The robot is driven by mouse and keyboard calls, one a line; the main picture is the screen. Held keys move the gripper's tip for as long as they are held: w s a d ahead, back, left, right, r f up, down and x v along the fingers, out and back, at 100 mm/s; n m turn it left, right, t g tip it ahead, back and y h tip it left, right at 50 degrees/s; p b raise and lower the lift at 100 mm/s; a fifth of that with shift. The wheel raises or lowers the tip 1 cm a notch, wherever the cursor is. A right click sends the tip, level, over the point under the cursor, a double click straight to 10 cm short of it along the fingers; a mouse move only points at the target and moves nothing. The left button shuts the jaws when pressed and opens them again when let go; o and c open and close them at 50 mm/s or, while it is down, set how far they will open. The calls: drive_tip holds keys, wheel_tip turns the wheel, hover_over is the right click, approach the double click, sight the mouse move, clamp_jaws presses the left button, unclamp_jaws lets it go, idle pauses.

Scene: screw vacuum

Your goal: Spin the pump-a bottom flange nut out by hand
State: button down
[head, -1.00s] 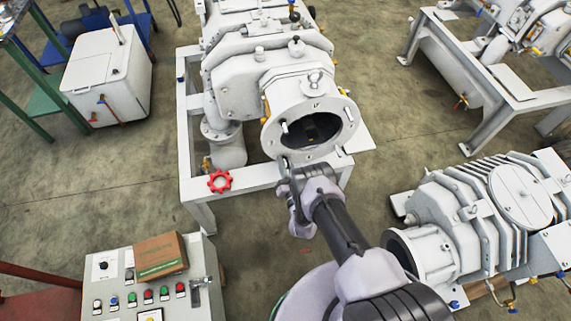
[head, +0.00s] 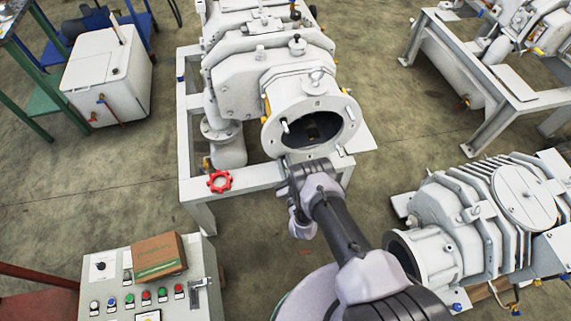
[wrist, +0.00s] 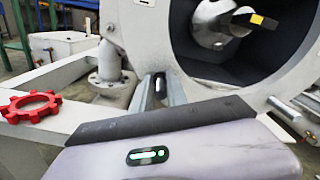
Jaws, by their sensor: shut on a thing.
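The pump-a flange (head: 272,138) is a pale round ring around a dark opening, with studs at several places on its rim. It also shows in the wrist view (wrist: 272,108). My gripper (head: 289,162) is at the lower edge of this flange. In the wrist view, the two grey fingers (wrist: 161,89) point toward the flange's lower left edge and are shut on a small piece between them. This is at the place of the bottom flange nut, but the nut itself is mostly hidden by the fingers.
A red handwheel (head: 219,181) is left of my gripper on the pale frame (head: 190,130). Another pump (head: 440,225) stands close on the right. A control panel (head: 150,290) with a brown box (head: 158,256) is at the lower left.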

drive_tip(key=shift+w+r+n, duration=0.1)
drive_tip(key=shift+r+n, duration=0.05)
drive_tip(key=shift+n, duration=0.35)
drive_tip(key=c, duration=1.3)
unclamp_jaws()
drive_tip(key=shift+f, duration=0.2)
